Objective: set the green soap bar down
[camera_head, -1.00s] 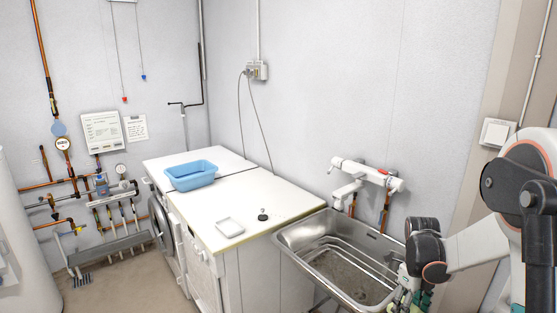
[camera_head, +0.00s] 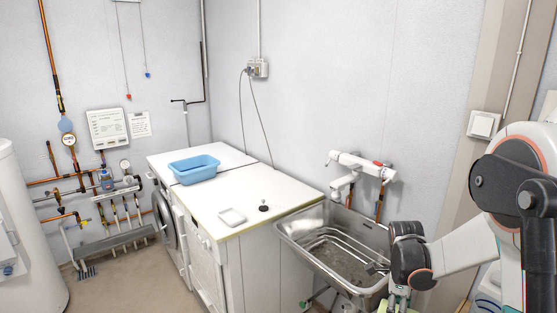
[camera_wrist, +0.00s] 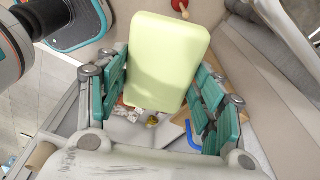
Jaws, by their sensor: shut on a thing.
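The green soap bar (camera_wrist: 166,60) is a pale yellow-green rounded block. In the wrist view it is between the teal finger pads of my gripper (camera_wrist: 160,95), which is shut on it. In the head view my gripper (camera_head: 398,298) is at the lower right, in front of the steel basin, partly cut off by the bottom edge.
The steel washtub basin (camera_head: 290,228) stands right of white worktops. On the near worktop (camera_head: 262,190) lie a white dish (camera_head: 231,217) and a black plug (camera_head: 263,207). A blue tub (camera_head: 194,170) stands on the far worktop. A white tap (camera_head: 362,163) is above the basin.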

